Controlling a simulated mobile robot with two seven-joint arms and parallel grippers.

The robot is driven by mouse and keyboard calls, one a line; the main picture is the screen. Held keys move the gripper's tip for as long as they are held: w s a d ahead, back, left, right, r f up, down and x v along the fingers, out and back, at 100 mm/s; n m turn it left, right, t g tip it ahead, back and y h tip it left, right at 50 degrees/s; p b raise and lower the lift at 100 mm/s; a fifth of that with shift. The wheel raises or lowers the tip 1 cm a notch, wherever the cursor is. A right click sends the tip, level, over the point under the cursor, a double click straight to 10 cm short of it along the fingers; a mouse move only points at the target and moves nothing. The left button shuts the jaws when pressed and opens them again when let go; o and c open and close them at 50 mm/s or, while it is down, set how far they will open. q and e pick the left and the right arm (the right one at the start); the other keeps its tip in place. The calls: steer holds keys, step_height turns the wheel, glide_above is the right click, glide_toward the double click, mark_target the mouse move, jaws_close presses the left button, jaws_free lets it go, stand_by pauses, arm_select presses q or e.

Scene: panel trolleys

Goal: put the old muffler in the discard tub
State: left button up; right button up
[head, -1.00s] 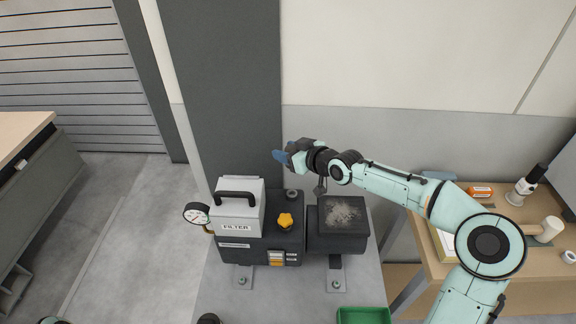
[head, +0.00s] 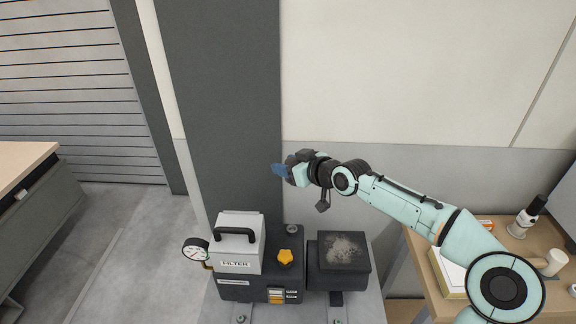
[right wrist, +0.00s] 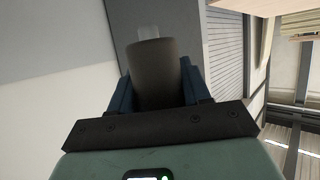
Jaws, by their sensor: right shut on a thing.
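My right gripper (head: 280,170) is raised in front of the dark grey column, above and behind the pump (head: 260,275). In the right wrist view the blue fingers of this gripper (right wrist: 153,85) are shut on a dark grey-brown cylinder, the old muffler (right wrist: 153,65), which has a paler end. In the head view the muffler cannot be made out behind the fingers and wrist. No discard tub is identifiable in the frames now. My left gripper is not in view.
The pump carries a white filter box (head: 237,245), a gauge (head: 195,252) and a yellow knob (head: 285,257). A wooden bench (head: 455,300) with a bottle (head: 527,218) stands at right. Another bench (head: 25,160) is at left. Open floor lies between the left bench and the pump.

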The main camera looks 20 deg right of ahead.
steer(key=shift+r+p, duration=0.6)
steer(key=shift+r, duration=1.9)
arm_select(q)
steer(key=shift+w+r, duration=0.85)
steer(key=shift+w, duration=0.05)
